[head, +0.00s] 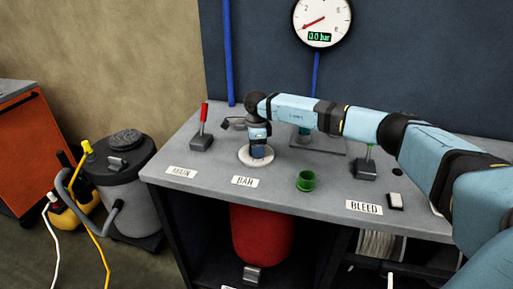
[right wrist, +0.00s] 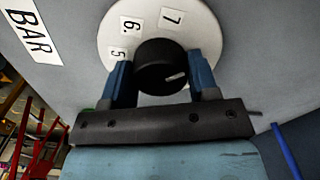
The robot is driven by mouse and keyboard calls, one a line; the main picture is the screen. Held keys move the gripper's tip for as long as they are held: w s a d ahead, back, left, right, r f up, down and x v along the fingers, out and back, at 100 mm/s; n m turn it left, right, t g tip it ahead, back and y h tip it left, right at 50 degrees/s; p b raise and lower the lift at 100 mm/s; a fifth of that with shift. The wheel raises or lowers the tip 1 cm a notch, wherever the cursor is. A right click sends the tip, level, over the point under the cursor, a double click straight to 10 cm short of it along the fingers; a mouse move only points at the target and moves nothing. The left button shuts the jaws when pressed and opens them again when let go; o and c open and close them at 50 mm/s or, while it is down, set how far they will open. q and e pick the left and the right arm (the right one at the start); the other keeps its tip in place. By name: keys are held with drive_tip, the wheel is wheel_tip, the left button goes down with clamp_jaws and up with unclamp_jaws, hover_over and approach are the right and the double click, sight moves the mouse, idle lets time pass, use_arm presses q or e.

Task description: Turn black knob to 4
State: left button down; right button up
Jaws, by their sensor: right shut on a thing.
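The black knob (right wrist: 160,62) sits at the centre of a round white dial plate (right wrist: 189,20) in the right wrist view. The figures 5, 6 and 7 show on the plate; the rest of its scale is hidden by my gripper. A short white mark on the knob points toward the right finger, away from those figures. My right gripper (right wrist: 161,80) is shut on the knob, one blue finger on each side. In the head view, my right gripper (head: 258,151) points down over the white dial plate (head: 243,158) and hides the knob. My left gripper is not in view.
The dial is on a grey bench (head: 215,166), behind a "BAR" label (head: 244,181). A red lever (head: 203,113) stands left; a green cup (head: 306,181) and green-topped lever (head: 366,164) stand right. A wall gauge (head: 321,22) shows 0.0 bar.

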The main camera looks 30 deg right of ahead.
drive_tip(key=shift+r, duration=0.1)
drive_tip(key=o, duration=0.9)
drive_tip(key=shift+r, duration=0.45)
wheel_tip(320, 180, up, 13)
drive_tip(key=shift+f, duration=0.1)
